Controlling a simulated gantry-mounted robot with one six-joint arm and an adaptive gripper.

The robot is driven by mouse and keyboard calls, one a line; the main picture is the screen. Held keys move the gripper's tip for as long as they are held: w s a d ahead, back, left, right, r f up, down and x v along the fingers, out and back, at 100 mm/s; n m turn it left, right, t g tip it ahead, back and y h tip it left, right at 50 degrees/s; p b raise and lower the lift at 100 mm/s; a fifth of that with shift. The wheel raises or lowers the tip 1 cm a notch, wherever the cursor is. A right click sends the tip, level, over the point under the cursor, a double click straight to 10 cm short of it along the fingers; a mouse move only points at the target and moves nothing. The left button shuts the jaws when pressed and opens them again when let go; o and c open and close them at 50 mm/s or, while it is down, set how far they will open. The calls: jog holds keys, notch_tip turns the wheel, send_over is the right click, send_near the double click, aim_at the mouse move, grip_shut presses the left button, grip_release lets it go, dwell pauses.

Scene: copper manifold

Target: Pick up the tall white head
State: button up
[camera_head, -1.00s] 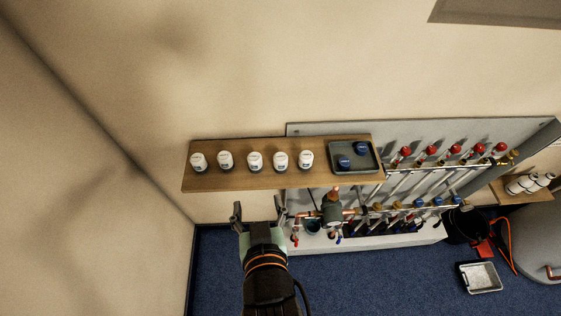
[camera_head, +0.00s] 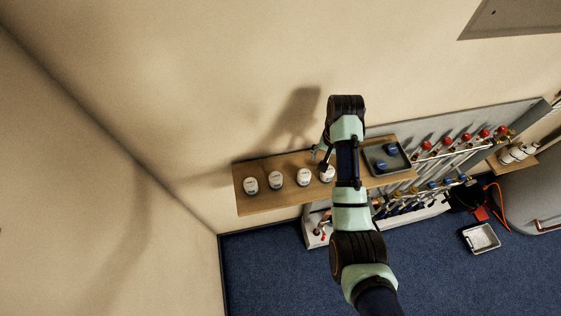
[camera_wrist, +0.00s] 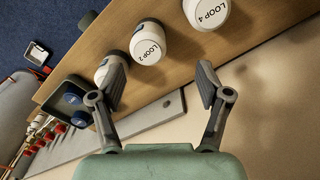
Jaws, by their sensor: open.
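Several white heads stand in a row on the wooden shelf; in the head view one (camera_head: 304,177) is near the middle and one (camera_head: 327,173) is beside my gripper (camera_head: 321,157). At least one more is hidden by my arm. In the wrist view I see heads marked LOOP 4 (camera_wrist: 206,12) and LOOP 2 (camera_wrist: 147,42), and another (camera_wrist: 107,66) partly behind the left finger. I cannot tell which is the tall one. My gripper (camera_wrist: 160,86) is open, with nothing between its fingers; the LOOP 2 head lies beyond the gap.
The wooden shelf (camera_head: 260,204) runs along the wall. A dark tray (camera_head: 403,163) with blue caps (camera_head: 380,164) sits at its right end. A manifold with red caps (camera_head: 466,141) is to the right. A grey tray (camera_head: 470,246) lies on the blue floor (camera_head: 270,270).

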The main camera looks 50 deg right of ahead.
aim_at(327, 174)
jog(key=shift+s+f, duration=0.3)
jog(key=shift+f, duration=0.05)
jog(key=shift+s+d+f, duration=0.1)
jog(key=shift+s+f, duration=0.1)
jog(key=shift+f, duration=0.8)
jog(key=shift+s+a+f, duration=0.1)
jog(key=shift+s+f, duration=0.05)
jog(key=shift+f, duration=1.25)
jog(key=shift+s+a+f, duration=0.1)
jog(key=shift+f, duration=1.25)
jog(key=c, duration=1.3)
